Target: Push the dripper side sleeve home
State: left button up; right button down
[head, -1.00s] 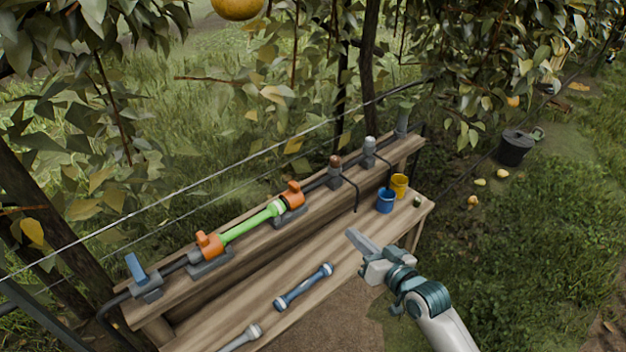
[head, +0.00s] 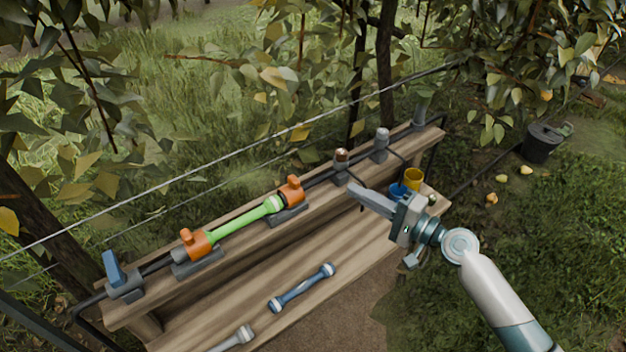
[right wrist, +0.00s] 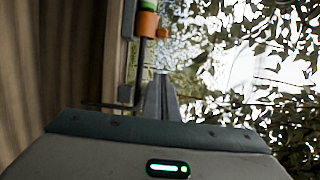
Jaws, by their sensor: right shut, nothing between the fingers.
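A green tube (head: 236,226) lies in line with the black pipe on the raised back shelf, between a left orange clamp (head: 195,243) and a right orange clamp (head: 291,191). A pale grey collar (head: 272,205) shows at the tube's right end, on the dripper side; I cannot tell how far it is seated. My right gripper (head: 354,190) is shut and empty, its tips pointing left, near the brown-topped dripper (head: 341,160), right of the right clamp. In the right wrist view the shut fingers (right wrist: 161,80) appear below an orange clamp (right wrist: 147,23). My left gripper is out of view.
A blue-handled valve (head: 118,277) sits at the line's left end. A grey-topped dripper (head: 381,143) stands further right. A blue-and-grey tube (head: 302,287) lies on the lower bench. My gripper partly hides a blue cup (head: 397,190) beside a yellow cup (head: 413,178).

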aim_at(290, 188)
jog(key=shift+a, duration=0.1)
